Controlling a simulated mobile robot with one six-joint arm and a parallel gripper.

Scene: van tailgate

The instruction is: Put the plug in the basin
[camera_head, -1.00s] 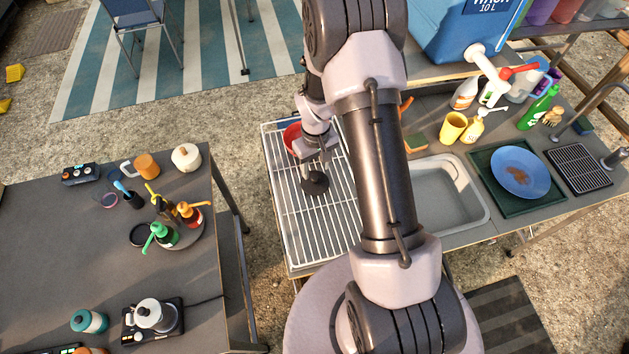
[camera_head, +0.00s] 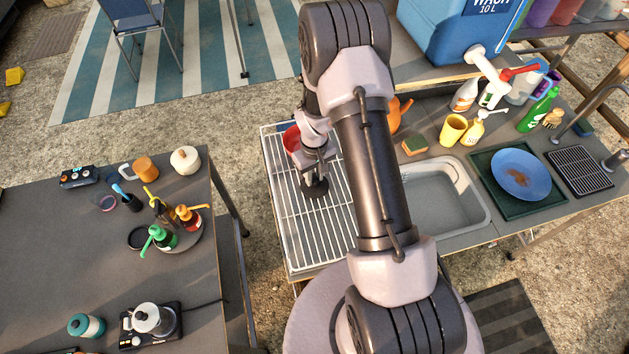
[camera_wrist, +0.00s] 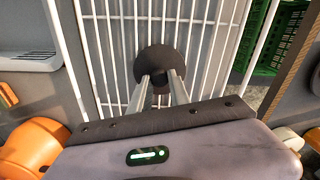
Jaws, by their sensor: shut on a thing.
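The plug (camera_head: 315,188) is a dark round disc with a small knob, at the white wire rack left of the basin. It also shows in the wrist view (camera_wrist: 162,58), over the rack's wires. My gripper (camera_wrist: 160,80) is shut on the plug, its two fingers close together at the knob. I cannot tell whether the plug touches the rack. The basin (camera_head: 476,188) is a grey, empty-looking sink set in the counter to the right. My arm covers its left edge in the head view.
The wire rack (camera_head: 290,225) holds a red item (camera_head: 292,138) behind my gripper. An orange kettle (camera_head: 400,112), a sponge (camera_head: 415,145) and a yellow cup (camera_head: 453,129) stand behind the basin. A blue plate (camera_head: 520,172) lies to its right.

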